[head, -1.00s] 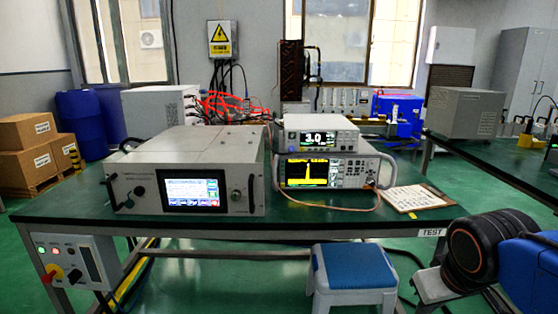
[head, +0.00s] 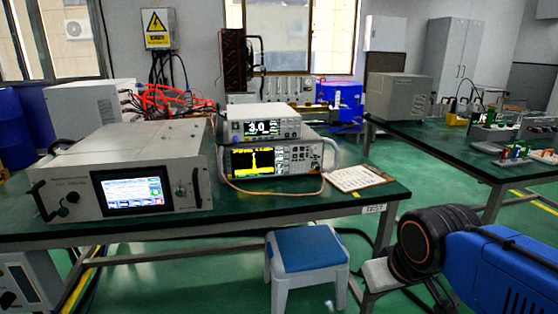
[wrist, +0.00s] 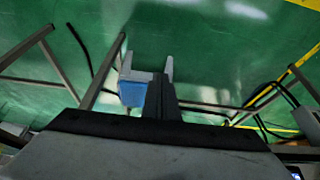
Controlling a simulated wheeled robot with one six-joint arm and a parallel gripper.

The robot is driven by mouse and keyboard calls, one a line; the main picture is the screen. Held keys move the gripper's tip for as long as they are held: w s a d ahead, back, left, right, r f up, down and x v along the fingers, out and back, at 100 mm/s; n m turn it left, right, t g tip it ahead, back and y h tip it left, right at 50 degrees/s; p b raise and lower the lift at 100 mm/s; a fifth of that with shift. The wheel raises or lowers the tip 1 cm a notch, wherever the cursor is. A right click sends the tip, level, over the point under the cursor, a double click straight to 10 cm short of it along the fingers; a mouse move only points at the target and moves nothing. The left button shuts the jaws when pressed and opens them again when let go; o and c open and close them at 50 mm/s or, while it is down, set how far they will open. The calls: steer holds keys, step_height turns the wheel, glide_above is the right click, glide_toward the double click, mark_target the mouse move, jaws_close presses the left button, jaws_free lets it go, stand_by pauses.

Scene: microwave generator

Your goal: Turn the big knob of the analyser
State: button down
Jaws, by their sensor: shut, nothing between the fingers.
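The analyser (head: 270,162) is the lower of two stacked instruments on the green table in the head view. It has a dark screen with a yellow trace. Its big knob (head: 315,149) appears small at the right of its front panel, among buttons. An orange cable loops in front of the panel. My gripper (wrist: 161,80) shows in the wrist view with its dark fingers together, empty, above the floor and far from the analyser.
A meter (head: 264,125) sits on top of the analyser. A large grey unit with a touchscreen (head: 133,193) stands to its left. A clipboard (head: 355,178) lies to its right. A blue-topped stool (head: 307,249) stands at the table's front edge, also seen in the wrist view (wrist: 132,93).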

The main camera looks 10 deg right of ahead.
steer(key=c, duration=1.8)
jaws_free()
steer(key=shift+w, duration=0.2)
steer(key=shift+o, duration=0.6)
steer(key=w+d+r+m+t, duration=0.1)
steer(key=w+r+t, duration=0.1)
steer(key=w, duration=0.7)
steer(key=w+d+r+m+t+h, duration=0.1)
steer(key=w+d+r+t, duration=0.1)
steer(key=w, duration=0.8)
steer(key=r+t, duration=0.1)
steer(key=t, duration=0.1)
steer(key=shift+m+t, duration=0.3)
steer(key=shift+m, duration=0.1)
steer(key=m+t+y, duration=0.1)
steer(key=t, duration=0.6)
glide_toward(317, 151)
steer(key=w, duration=0.8)
steer(key=shift+r, duration=0.25)
steer(key=shift+c, duration=0.7)
steer(key=c, duration=0.7)
